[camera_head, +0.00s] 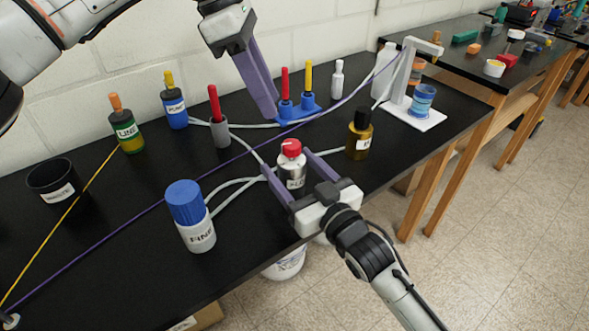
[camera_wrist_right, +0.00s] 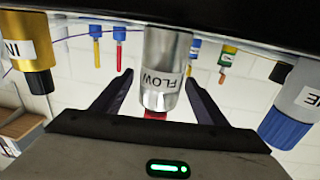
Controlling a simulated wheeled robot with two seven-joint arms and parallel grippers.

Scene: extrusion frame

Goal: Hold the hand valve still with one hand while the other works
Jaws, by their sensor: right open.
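A silver cylinder (camera_head: 292,178) with a red top and a white mark stands near the table's front edge; I take it for the hand valve. It shows upside down in the right wrist view (camera_wrist_right: 166,60), labelled FLOW. My right gripper (camera_head: 286,160) is open, one finger on each side of the cylinder. In the wrist view gaps show between the fingers and the cylinder. My left gripper (camera_head: 268,112) points down behind it, near a blue block (camera_head: 296,110) with red and yellow sticks. Its fingers overlap in view, so their opening is hidden.
A blue-capped bottle (camera_head: 192,220) stands left of the cylinder, and a dark-capped amber bottle (camera_head: 359,138) right. Pale tubes and a purple line (camera_head: 150,209) cross the black table (camera_head: 120,240). A white stand (camera_head: 412,115) is at the right end; a black cup (camera_head: 52,182) is left.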

